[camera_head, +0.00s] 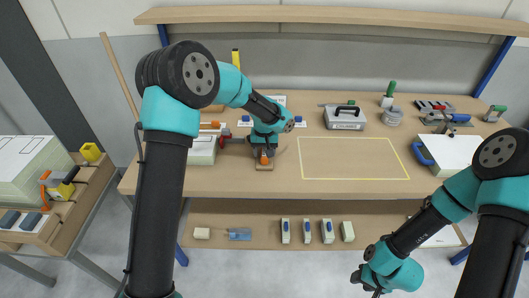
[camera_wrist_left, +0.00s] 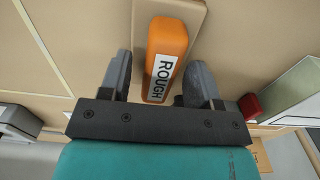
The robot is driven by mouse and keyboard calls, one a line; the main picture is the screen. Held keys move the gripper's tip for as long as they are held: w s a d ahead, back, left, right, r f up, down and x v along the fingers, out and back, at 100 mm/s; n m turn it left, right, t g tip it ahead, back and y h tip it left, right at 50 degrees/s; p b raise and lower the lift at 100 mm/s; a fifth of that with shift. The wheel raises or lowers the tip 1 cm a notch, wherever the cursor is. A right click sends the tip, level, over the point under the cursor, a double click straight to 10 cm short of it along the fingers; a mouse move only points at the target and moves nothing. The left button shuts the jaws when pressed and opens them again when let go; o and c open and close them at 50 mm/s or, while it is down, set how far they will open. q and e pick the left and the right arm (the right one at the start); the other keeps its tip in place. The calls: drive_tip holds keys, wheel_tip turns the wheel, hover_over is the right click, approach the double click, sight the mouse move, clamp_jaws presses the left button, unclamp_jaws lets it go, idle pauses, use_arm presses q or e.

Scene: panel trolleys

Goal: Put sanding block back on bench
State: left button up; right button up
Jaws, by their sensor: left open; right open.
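The orange sanding block (camera_head: 264,160), labelled ROUGH, is on a small tan pad (camera_head: 264,168) near the front edge of the wooden bench (camera_head: 225,182). In the left wrist view the block (camera_wrist_left: 169,38) lies on the tan pad (camera_wrist_left: 197,20), between the fingers of my left gripper (camera_wrist_left: 158,76). Both fingers stand apart from the block, with a gap on each side, so the gripper is open around it. In the head view my left gripper (camera_head: 265,147) partly hides the block. My right gripper (camera_head: 377,290) is low in front of the bench, empty and partly cut off.
A yellow-outlined area (camera_head: 353,158) on the bench is empty. A grey case (camera_head: 344,117) stands behind it. A blue-handled tool (camera_head: 423,153) and a white box (camera_head: 455,152) are at the right. Several small blocks (camera_head: 307,231) lie on the lower shelf. A trolley (camera_head: 60,222) stands left.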

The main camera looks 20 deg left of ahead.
use_arm(q)
wheel_tip(320, 180, up, 12)
drive_tip(key=shift+f, duration=0.15)
